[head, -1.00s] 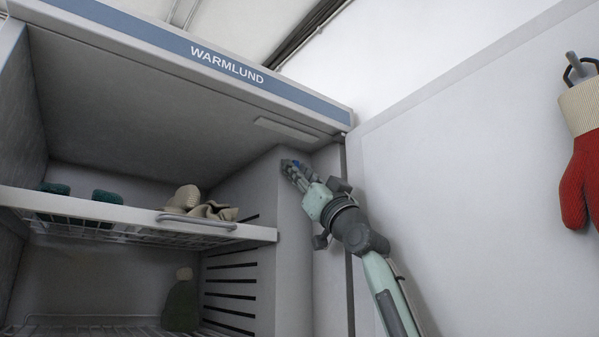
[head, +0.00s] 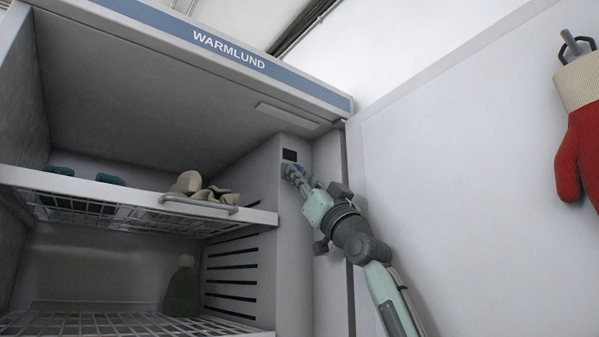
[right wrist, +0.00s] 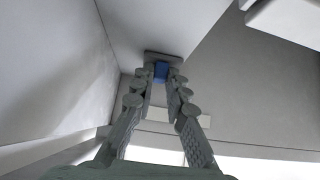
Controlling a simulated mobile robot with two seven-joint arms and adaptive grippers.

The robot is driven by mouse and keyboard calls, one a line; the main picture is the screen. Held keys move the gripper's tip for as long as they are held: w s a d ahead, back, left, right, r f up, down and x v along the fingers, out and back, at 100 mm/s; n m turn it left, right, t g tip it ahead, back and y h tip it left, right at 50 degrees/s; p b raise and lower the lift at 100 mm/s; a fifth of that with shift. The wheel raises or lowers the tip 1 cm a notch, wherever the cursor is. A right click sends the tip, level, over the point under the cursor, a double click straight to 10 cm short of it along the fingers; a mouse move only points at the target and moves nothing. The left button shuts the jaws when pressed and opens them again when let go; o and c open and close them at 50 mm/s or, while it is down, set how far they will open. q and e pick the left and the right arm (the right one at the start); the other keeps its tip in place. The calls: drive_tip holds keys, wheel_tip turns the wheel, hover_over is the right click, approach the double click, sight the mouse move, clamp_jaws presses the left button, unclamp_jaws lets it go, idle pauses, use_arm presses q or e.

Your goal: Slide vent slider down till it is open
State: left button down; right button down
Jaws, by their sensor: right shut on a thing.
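The vent slider shows as a small blue tab between my right fingertips in the right wrist view (right wrist: 161,70). A bit of blue also shows at the fingertips in the head view. My right gripper (head: 294,172) is shut on it at the front of the cabinet's right inner wall. A dark rectangular vent opening (head: 290,155) shows just above the fingertips. The fingers hide most of the slider and whatever lies below the opening. My left gripper is not in view.
The cabinet marked WARMLUND holds a pull-out shelf (head: 128,196) with beige and green knitwear, and a lower wire rack (head: 110,324) with a green hat (head: 182,290). The open door (head: 450,180) stands to the right of my arm, with a red mitten (head: 580,150) hanging on it.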

drive_tip(key=shift+w+a+f, duration=0.1)
drive_tip(key=shift+a+f, duration=0.05)
drive_tip(key=shift+f, duration=0.2)
drive_tip(key=c, duration=1.9)
unclamp_jaws()
drive_tip(key=shift+c, duration=0.2)
drive_tip(key=o, duration=0.4)
drive_tip(key=shift+r, duration=0.1)
drive_tip(key=v, duration=0.7)
drive_tip(key=shift+s+d, duration=0.25)
